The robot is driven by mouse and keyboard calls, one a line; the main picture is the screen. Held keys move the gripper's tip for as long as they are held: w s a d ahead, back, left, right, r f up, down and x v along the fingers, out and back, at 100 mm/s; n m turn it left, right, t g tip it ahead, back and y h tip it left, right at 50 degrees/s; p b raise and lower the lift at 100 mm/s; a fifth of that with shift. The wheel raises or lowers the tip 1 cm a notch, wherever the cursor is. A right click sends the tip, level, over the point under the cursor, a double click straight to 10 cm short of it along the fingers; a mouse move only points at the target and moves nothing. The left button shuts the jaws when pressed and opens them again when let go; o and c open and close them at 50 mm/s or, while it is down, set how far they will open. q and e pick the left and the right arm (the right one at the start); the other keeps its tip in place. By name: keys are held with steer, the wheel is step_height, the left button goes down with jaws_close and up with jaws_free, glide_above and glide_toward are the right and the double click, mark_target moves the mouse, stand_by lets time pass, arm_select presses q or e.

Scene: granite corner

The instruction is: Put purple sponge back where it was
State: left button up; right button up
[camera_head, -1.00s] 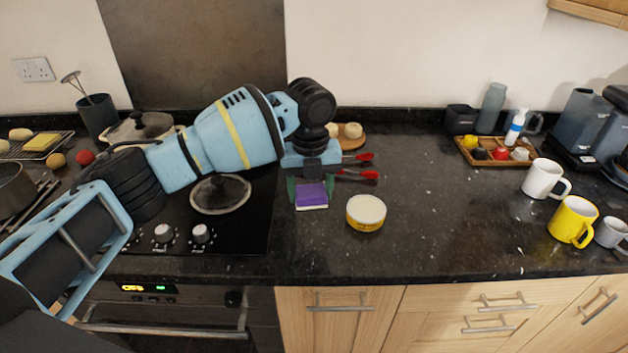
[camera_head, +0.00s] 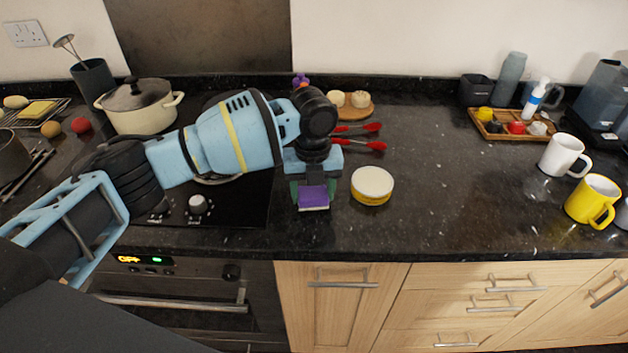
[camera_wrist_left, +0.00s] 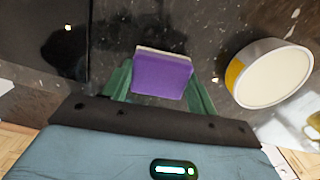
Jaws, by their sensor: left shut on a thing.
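The purple sponge (camera_head: 313,196) has a pale layer on one side and sits between the green fingers of my left gripper (camera_head: 313,194). In the left wrist view the sponge (camera_wrist_left: 162,74) fills the gap between the fingertips (camera_wrist_left: 160,80), so the gripper is shut on it. It is over the dark granite worktop (camera_head: 440,190), just right of the hob. I cannot tell whether its underside touches the worktop. My right gripper is out of view.
A round white-topped tin with a yellow side (camera_head: 372,185) stands close to the right of the sponge; it also shows in the left wrist view (camera_wrist_left: 268,74). Red-tipped utensils (camera_head: 365,145) lie behind. A lidded pot (camera_head: 140,105) stands at left. Mugs (camera_head: 592,198) stand at far right.

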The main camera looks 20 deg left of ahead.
arm_select(q)
steer(key=shift+f, duration=0.4)
steer(key=o, duration=1.3)
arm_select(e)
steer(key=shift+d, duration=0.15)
arm_select(q)
steer(key=shift+r, duration=0.2)
steer(key=shift+r+p, duration=0.9)
steer(key=shift+r, duration=1.65)
steer(key=shift+r+p, duration=0.45)
steer(key=shift+r, duration=1.35)
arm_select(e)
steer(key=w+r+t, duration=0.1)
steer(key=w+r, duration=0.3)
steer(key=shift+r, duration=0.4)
arm_select(q)
steer(key=shift+f, duration=0.1)
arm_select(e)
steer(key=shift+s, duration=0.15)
